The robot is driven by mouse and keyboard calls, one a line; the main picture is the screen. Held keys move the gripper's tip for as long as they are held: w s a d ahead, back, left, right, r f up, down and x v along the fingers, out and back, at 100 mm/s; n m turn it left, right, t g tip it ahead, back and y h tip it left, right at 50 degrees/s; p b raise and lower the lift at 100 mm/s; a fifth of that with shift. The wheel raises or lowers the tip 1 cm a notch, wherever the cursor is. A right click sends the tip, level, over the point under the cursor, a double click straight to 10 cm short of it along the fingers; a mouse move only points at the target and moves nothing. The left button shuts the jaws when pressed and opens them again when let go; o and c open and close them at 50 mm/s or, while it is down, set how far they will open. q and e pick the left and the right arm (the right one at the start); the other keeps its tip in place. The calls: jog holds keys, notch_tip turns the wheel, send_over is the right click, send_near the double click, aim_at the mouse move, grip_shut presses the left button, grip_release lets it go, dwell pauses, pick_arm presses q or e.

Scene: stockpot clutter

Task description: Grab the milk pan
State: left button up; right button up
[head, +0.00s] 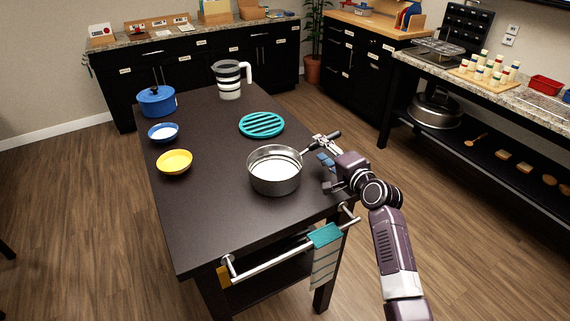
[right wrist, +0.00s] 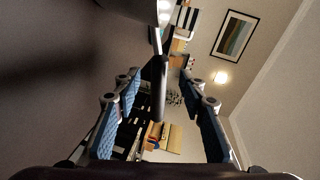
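The milk pan (head: 275,178) is a round steel pan with a pale inside, standing upright near the right edge of the dark table. Its dark handle (head: 322,142) points to the back right, toward the table edge. My right gripper (head: 325,163) is beside the handle, right of the pan. In the right wrist view its two blue-padded fingers (right wrist: 160,85) are spread wide. The dark handle (right wrist: 160,95) shows between them with gaps on both sides, and part of the pan (right wrist: 135,8) is at the top. My left gripper is not in view.
On the table (head: 215,225) are a teal trivet (head: 262,124), a striped jug (head: 229,80), a blue pot (head: 156,101), a blue bowl (head: 163,132) and a yellow bowl (head: 174,162). A rail (head: 280,258) with a towel (head: 325,250) runs along the front. The table's front left is clear.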

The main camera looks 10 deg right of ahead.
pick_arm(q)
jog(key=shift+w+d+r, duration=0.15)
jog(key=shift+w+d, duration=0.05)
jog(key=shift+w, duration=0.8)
pick_arm(e)
jog(key=shift+x, duration=1.25)
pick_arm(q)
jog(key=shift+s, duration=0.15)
pick_arm(e)
jog(key=shift+c, duration=0.4)
jog(key=shift+c, duration=1.2)
grip_shut()
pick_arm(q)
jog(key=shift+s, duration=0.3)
pick_arm(e)
jog(key=shift+r, duration=0.1)
jog(key=shift+w+r, duration=0.1)
jog(key=shift+r, duration=0.05)
